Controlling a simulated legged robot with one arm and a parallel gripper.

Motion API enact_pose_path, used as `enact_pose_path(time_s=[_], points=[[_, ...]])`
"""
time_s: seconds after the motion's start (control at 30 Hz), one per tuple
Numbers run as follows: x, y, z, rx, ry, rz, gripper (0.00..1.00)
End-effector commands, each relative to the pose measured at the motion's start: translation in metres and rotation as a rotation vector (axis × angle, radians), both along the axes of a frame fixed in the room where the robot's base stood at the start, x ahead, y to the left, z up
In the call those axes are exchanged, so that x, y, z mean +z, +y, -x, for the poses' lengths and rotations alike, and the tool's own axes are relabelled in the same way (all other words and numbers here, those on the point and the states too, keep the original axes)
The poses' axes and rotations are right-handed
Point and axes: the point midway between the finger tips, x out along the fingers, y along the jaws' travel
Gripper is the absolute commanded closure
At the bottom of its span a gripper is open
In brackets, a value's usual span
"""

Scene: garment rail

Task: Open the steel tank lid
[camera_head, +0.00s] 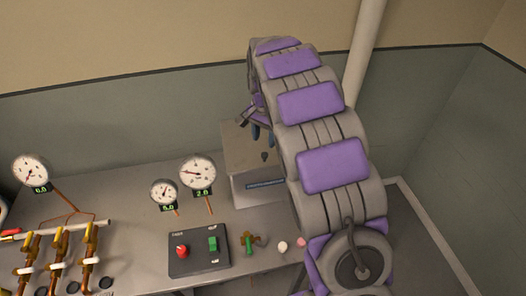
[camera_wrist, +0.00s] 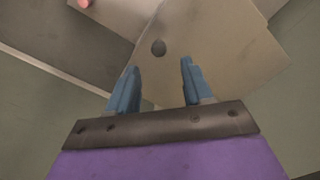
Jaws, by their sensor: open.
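The steel tank (camera_head: 240,190) is a grey box at the back right end of the bench, partly hidden behind my arm. In the head view my gripper (camera_head: 262,134) hangs over the lid. I cannot tell whether the fingers touch it.
A dark control box (camera_head: 199,256) with red and green controls sits left of the tank on the bench. Gauges (camera_head: 197,173) stand behind it. Pipes with yellow valve handles (camera_head: 60,240) are at the far left. A pale vertical pipe (camera_head: 364,50) rises behind my arm.

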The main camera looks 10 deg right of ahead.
Motion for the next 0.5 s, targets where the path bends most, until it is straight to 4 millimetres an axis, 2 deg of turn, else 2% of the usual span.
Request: enact_pose_path(time_s=[0.03,0.2,0.33,0.5], points=[[-0.012,0.000,0.001,-0.001,0.004,0.000,0.49],[-0.042,0.003,0.001,0.000,0.004,0.002,0.49],[-0.057,0.004,0.001,0.000,0.002,0.002,0.49],[-0.067,0.004,0.001,0.000,0.001,0.004,0.49]])
